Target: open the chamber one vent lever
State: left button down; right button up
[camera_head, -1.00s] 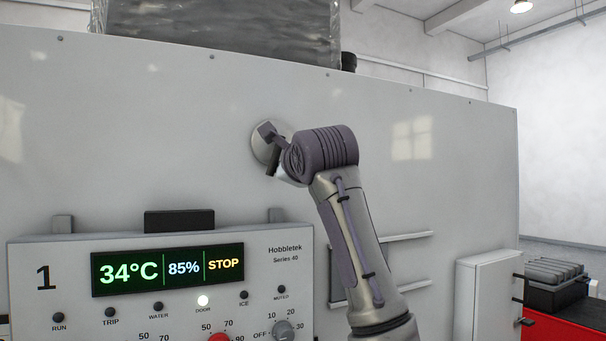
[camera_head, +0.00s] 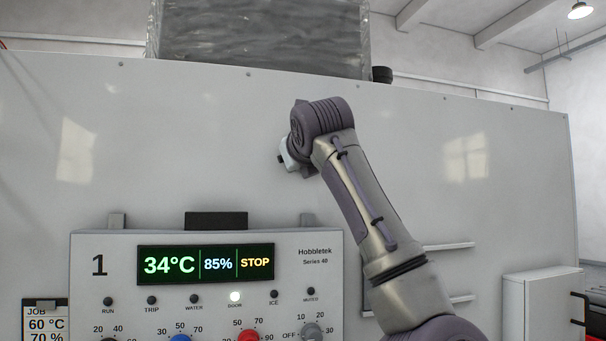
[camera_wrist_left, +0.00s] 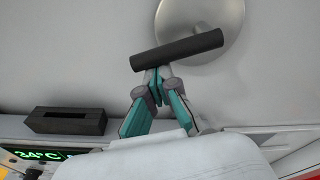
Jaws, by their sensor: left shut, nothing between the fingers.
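The vent lever shows in the left wrist view as a dark bar handle (camera_wrist_left: 178,50) in front of a round, pale metal disc (camera_wrist_left: 208,22) on the chamber wall. The bar lies nearly level, its right end higher. My left gripper (camera_wrist_left: 156,78) has teal fingers closed together, with nothing between them. The tips are at the bar's lower edge, left of its middle; I cannot tell whether they touch it. In the head view my arm and wrist cover the disc and most of the lever, and the fingers are hidden. My right gripper is not in view.
The control box (camera_head: 85,250) marked 1, with a display (camera_head: 205,262) reading 34°C, 85% and STOP, stands below left of my wrist. A dark block (camera_head: 216,221) sits on its top. A white cabinet (camera_head: 540,300) is at lower right. The wall (camera_head: 200,130) around the lever is bare.

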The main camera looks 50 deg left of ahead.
pick_arm(q)
jog(key=r+m, duration=0.1)
jog(key=m, duration=0.1)
jog(key=shift+s+a+r+m+g, duration=0.2)
jog(key=shift+s+r+m+g, duration=0.1)
jog(key=shift+s+r+m, duration=0.1)
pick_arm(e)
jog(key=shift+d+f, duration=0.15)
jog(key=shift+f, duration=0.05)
pick_arm(q)
jog(key=shift+r, duration=0.15)
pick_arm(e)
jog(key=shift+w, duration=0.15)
